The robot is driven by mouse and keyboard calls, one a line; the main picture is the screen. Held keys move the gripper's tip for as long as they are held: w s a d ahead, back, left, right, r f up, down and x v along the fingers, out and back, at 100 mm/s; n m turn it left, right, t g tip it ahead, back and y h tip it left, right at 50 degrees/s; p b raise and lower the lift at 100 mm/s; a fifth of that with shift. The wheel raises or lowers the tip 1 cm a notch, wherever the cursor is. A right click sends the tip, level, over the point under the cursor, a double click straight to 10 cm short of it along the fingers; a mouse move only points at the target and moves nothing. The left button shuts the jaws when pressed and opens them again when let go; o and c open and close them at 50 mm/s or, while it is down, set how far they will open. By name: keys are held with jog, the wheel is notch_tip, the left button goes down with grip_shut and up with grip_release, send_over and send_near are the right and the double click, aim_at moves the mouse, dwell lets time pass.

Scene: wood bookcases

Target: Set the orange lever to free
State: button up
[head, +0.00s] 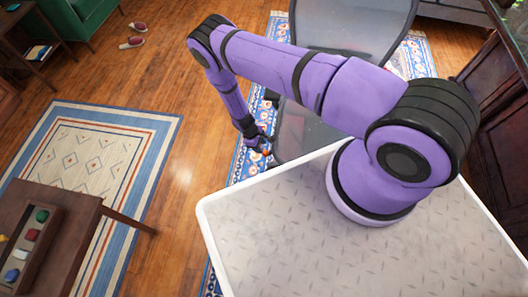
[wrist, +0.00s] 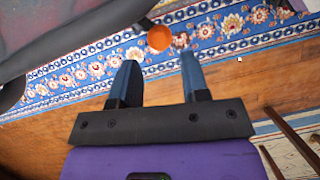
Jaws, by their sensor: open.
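The orange lever shows in the wrist view as a round orange knob (wrist: 159,38), just beyond and between my fingertips, apart from them. In the head view a small orange spot (head: 266,151) shows beside my gripper (head: 262,146). My gripper (wrist: 158,72) is open, with its two fingers spread and nothing between them. A grey chair (head: 345,35) with a mesh back stands behind my arm; part of it fills the upper left of the wrist view (wrist: 60,25). How the lever joins the chair is hard to see.
A blue floral rug (head: 248,160) lies under the chair. A wooden table (head: 60,225) with a tray of coloured blocks (head: 30,245) stands at the lower left. Pink slippers (head: 132,43) lie on the floor. A dark wood cabinet (head: 500,130) is at the right. Open floor lies left of my gripper.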

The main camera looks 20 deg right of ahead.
jog(key=shift+x, duration=2.75)
jog(key=shift+w, duration=0.1)
grip_shut()
